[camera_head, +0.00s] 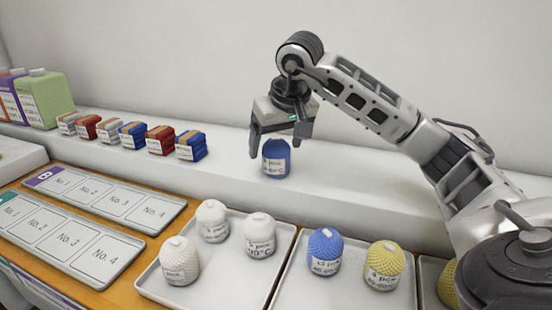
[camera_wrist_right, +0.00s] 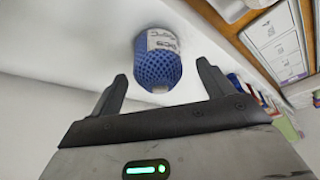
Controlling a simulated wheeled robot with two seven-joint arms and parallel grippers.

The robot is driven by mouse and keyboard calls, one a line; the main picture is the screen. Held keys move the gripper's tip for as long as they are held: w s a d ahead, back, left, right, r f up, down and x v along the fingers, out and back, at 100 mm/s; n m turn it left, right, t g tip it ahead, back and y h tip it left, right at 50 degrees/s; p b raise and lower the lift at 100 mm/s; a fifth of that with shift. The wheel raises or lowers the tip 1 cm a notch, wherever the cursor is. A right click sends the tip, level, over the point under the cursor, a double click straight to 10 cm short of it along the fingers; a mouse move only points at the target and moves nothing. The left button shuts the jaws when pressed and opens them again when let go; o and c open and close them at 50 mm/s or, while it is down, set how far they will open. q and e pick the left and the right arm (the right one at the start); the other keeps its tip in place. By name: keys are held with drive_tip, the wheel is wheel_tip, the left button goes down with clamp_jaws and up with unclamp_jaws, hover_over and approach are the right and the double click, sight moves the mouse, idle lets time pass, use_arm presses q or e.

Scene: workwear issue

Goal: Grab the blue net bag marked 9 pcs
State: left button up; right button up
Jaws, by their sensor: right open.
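A dark blue net bag (camera_head: 276,160) with a white label stands on the white ledge at the back. Its label shows "pcs", but I cannot read the number. My right gripper (camera_head: 277,150) is open just above it, pointing down, with one finger at either side of its upper part. In the right wrist view the blue net bag (camera_wrist_right: 158,65) lies between and beyond the open fingertips (camera_wrist_right: 162,72); I see no firm contact. Another, lighter blue net bag (camera_head: 325,250) in a front tray has a label that seems to read 12 pcs. My left gripper is not in view.
Three white net bags (camera_head: 260,236) stand in a tray (camera_head: 205,298); a yellow one (camera_head: 384,265) stands beside the lighter blue bag. Folded bundles (camera_head: 160,139) line the ledge to the left. Numbered panels (camera_head: 110,195) lie at left. The wall is close behind.

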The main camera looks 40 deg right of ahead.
sight(275, 154)
drive_tip(key=shift+x, duration=2)
drive_tip(key=shift+d, duration=0.1)
drive_tip(key=c, duration=1.1)
drive_tip(key=shift+r, duration=0.1)
